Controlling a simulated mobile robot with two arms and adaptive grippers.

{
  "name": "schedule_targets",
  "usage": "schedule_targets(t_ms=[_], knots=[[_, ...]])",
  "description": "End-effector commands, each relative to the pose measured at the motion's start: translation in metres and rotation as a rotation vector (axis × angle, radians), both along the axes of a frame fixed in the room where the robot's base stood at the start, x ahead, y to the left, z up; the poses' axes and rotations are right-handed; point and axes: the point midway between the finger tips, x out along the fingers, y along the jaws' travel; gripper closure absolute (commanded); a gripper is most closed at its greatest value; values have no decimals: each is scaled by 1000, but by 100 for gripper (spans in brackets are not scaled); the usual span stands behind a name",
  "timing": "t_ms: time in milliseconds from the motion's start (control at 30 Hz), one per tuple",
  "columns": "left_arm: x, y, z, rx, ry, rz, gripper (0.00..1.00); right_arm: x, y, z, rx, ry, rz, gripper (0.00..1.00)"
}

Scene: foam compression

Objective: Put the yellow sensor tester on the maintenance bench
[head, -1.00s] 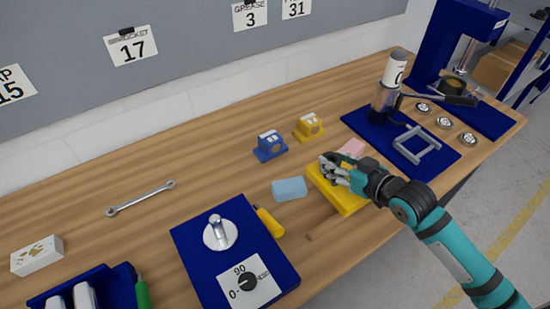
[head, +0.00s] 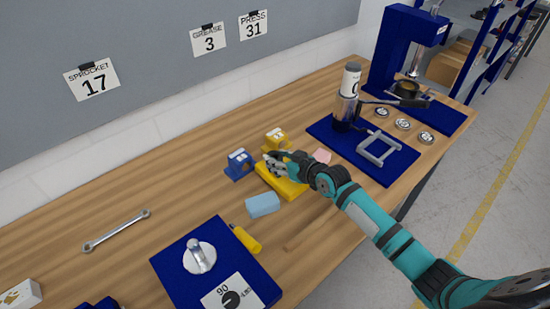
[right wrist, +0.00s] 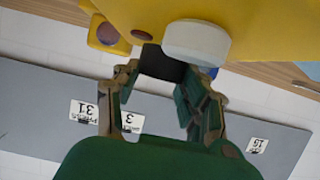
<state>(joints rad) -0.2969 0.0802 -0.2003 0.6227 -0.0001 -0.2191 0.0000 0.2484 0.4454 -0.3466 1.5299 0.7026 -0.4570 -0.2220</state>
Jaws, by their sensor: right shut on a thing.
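The yellow sensor tester (head: 289,188) appears as a flat yellow box at the wooden bench (head: 190,190). My right gripper (head: 273,166) is over its top. In the right wrist view the large yellow body (right wrist: 250,20) fills the top, with a white round part and a dark part. The right gripper (right wrist: 160,76) is shut around the dark part. I cannot tell whether the box touches the bench or hangs just above it. A smaller yellow block (head: 277,139) stands just behind it. My left gripper is not in view.
A pink block (head: 322,155) is close on the right. A blue mat (head: 391,170) holds a frame and cylinder. Bare wood lies in front of the tester.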

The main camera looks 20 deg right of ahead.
Motion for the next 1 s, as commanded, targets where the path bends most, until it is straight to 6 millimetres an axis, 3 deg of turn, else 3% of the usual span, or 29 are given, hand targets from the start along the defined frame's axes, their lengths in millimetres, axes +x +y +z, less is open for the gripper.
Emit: schedule_targets(t_ms=[167,500,533,600,700,1000], knots=[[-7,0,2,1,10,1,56,14,5,-10,2,-5,-1,100],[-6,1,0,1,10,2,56,15,5,-14,1,-5,-1,100],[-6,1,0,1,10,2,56,14,5,-16,0,-1,-1,55],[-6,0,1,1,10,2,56,14,5,-15,0,-1,-1,46],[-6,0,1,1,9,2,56,14,5,-15,0,0,-1,34],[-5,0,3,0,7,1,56,13,5,-13,0,0,-1,34]])
